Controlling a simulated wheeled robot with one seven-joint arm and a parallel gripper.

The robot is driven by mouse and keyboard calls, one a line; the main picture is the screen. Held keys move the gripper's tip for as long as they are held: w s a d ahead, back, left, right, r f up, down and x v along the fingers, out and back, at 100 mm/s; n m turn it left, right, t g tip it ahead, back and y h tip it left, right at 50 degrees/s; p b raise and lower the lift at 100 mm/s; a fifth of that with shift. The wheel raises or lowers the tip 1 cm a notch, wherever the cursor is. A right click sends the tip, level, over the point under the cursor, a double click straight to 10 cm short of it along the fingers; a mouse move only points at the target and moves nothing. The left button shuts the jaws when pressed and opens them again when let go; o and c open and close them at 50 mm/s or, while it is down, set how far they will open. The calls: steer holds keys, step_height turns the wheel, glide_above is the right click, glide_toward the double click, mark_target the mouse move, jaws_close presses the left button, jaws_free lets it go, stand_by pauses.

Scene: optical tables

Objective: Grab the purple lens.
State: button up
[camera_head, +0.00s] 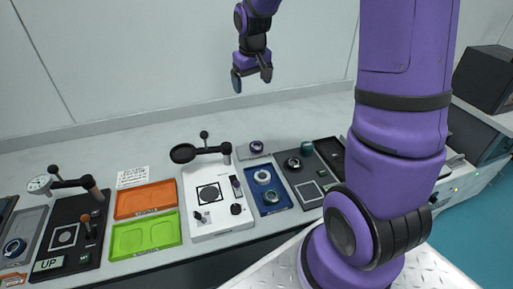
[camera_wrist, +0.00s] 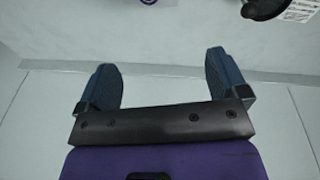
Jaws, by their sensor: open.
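A small round lens with a dark, purplish rim (camera_head: 257,147) sits on a small grey block at the back of the table, right of centre. It may be the purple lens, but it is too small to be sure of its colour. A purple ring (camera_wrist: 148,2) is cut off at the top edge of the wrist view. My gripper (camera_head: 252,80) is open and empty, hanging well above the back of the table. Its two blue-grey fingers also show spread apart in the wrist view (camera_wrist: 157,82).
A blue tray (camera_head: 280,209) holds two round lenses. A white plate (camera_head: 225,226) bears a black-armed magnifier stand (camera_head: 205,152). Orange (camera_head: 145,198) and green (camera_head: 146,235) trays lie left of it. A dark plate (camera_head: 287,177) with parts lies right. The table's back strip is mostly clear.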

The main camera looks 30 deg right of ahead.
steer(key=w+d+f+g, duration=0.1)
steer(key=w+d+f, duration=0.25)
steer(key=f, duration=0.55)
steer(key=y, duration=0.1)
glide_above(257, 145)
steer(key=shift+g, duration=0.4)
step_height(257, 145, down, 18)
steer(key=shift+s+a, duration=0.15)
steer(key=shift+w+f, duration=0.15)
steer(key=shift+f, duration=1.1)
steer(key=shift+w+f, duration=0.1)
steer(key=shift+f, duration=1.15)
steer(key=c, duration=1.1)
steer(key=shift+r, duration=0.15)
